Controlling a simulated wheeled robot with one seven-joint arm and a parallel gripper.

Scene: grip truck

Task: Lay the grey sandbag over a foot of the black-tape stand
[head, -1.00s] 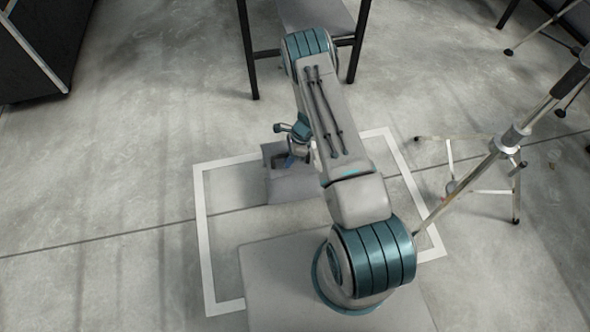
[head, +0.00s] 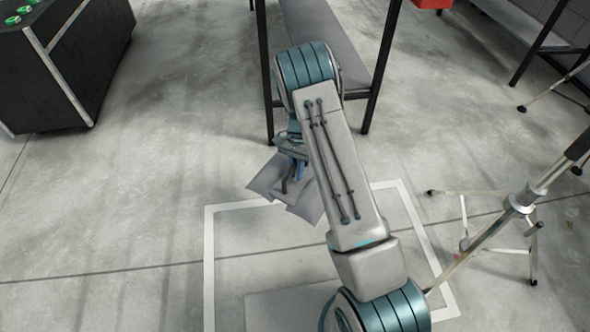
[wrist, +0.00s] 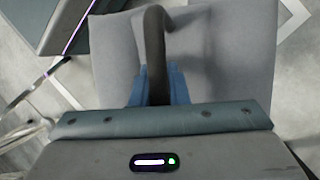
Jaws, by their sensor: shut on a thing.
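The grey sandbag (head: 266,182) hangs from my gripper (head: 291,172), below the forearm in the head view; part of it is hidden by the arm. In the wrist view the sandbag (wrist: 225,60) fills the middle, and my gripper (wrist: 155,88) is shut on its dark strap handle (wrist: 153,40). A light stand (head: 515,205) with spread silver legs and a black upper part stands at the right of the head view, apart from the bag. Its foot (head: 432,193) shows on the floor. I cannot make out tape on it clearly.
A white taped outline (head: 209,260) lies on the concrete floor. A bench with dark legs (head: 383,65) stands behind my arm. A dark case (head: 60,70) is at top left, and another table (head: 530,50) at top right. The left floor is clear.

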